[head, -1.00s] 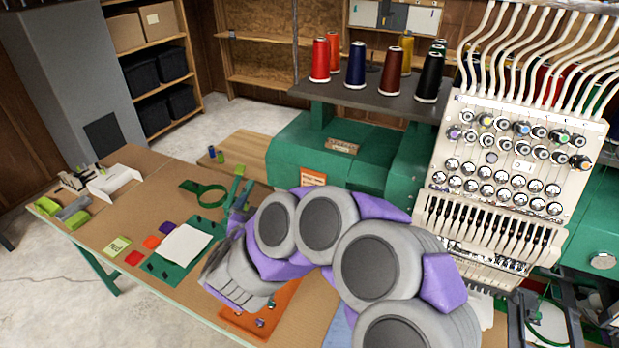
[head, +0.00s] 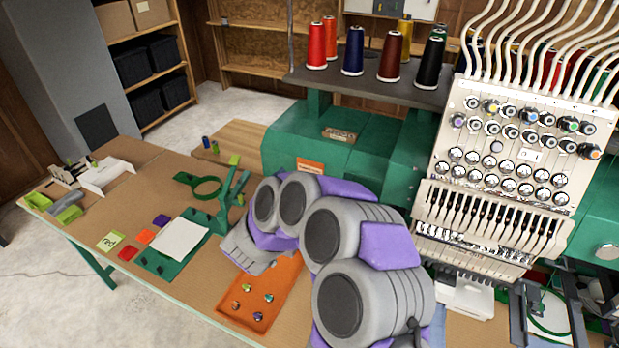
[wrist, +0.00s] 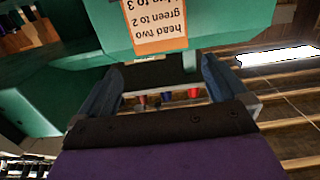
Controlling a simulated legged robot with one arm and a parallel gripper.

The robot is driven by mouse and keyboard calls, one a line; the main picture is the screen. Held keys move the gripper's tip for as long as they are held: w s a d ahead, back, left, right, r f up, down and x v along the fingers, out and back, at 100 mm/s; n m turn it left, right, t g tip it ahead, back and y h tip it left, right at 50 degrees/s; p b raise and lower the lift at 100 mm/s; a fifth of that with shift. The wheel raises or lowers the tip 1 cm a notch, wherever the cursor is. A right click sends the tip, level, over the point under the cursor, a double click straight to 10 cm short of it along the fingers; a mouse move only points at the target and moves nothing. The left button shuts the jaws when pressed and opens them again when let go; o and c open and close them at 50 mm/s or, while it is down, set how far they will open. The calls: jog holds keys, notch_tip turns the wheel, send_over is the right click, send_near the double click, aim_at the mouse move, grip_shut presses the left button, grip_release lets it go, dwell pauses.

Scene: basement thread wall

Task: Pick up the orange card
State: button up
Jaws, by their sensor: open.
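The orange-edged card (head: 310,166) with lettering stands against the front of the green machine (head: 345,152) in the head view, its lower part close behind my arm. In the wrist view the card (wrist: 157,25) shows upside down at the top edge, partly cut off, with words such as "head two" and "green to 2". My gripper (wrist: 164,85) is open and empty in the wrist view, its dark fingers spread left and right. The card lies beyond the fingertips, apart from them. In the head view my arm hides the jaws.
An orange mat (head: 262,300) with several small round pieces lies on the table before my arm. A green hoop (head: 205,188) is nearby. Thread cones stand on the shelf (head: 370,82) above the machine.

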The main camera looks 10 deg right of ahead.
aim_at(309, 164)
jog(key=x, duration=0.2)
jog(key=b+x, duration=0.1)
jog(key=x, duration=0.1)
jog(key=f+x, duration=0.1)
jog(key=x, duration=0.1)
jog(key=shift+w+d, duration=0.1)
jog(key=shift+w, duration=0.25)
jog(key=shift+w+d+r, duration=0.15)
jog(key=shift+w, duration=0.1)
jog(key=c, duration=0.8)
jog(key=shift+r, duration=0.15)
notch_tip(309, 164, up, 4)
jog(key=shift+p, duration=0.5)
jog(key=shift+s+r+b, duration=0.15)
jog(key=shift+s+b, duration=0.15)
jog(key=shift+s, duration=3.7)
jog(key=shift+s+r+b, duration=0.2)
jog(key=shift+s+b, duration=0.05)
jog(key=shift+s, duration=3.75)
